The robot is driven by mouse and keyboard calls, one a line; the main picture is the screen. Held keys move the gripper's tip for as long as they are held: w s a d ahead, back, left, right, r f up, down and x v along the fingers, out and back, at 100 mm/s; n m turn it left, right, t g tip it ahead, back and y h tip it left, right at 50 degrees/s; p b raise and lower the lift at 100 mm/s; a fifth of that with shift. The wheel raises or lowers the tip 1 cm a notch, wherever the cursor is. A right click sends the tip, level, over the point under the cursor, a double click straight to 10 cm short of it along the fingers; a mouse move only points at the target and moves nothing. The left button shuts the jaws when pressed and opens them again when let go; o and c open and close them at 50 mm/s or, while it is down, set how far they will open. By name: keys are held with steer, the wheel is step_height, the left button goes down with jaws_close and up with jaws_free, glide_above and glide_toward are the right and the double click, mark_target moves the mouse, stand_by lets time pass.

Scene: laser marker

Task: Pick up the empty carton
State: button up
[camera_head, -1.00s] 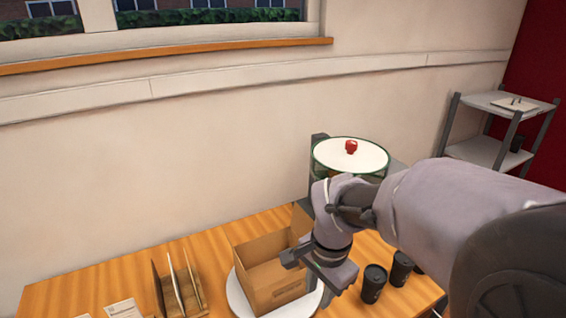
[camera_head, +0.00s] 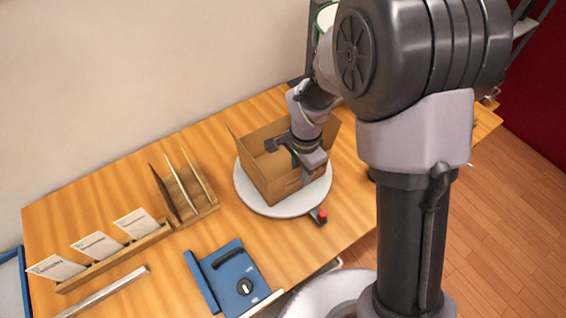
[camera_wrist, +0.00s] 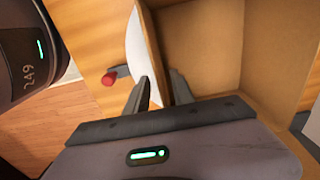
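The empty carton (camera_head: 262,165) is an open brown box with its flaps up. It sits on the round white turntable (camera_head: 252,200) on the wooden table. Its bare inside (camera_wrist: 205,45) fills the upper right of the wrist view. My gripper (camera_head: 290,150) is at the carton's right side, pointing down. In the wrist view my gripper's two fingers (camera_wrist: 160,78) are close together, one on each side of the carton's wall, and appear shut on it. My arm hides part of the carton's right side.
A wooden rack with upright panels (camera_head: 172,195) stands left of the turntable. Cards in a wooden holder (camera_head: 95,245), a metal bar (camera_head: 105,292) and a blue device with a black knob (camera_head: 240,285) lie nearer. A red button (camera_head: 321,216) sits by the turntable's edge.

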step_height(320, 180, down, 3)
steer(key=shift+w+a+r, duration=0.1)
steer(key=shift+a, duration=0.05)
jaws_close()
stand_by(1.3)
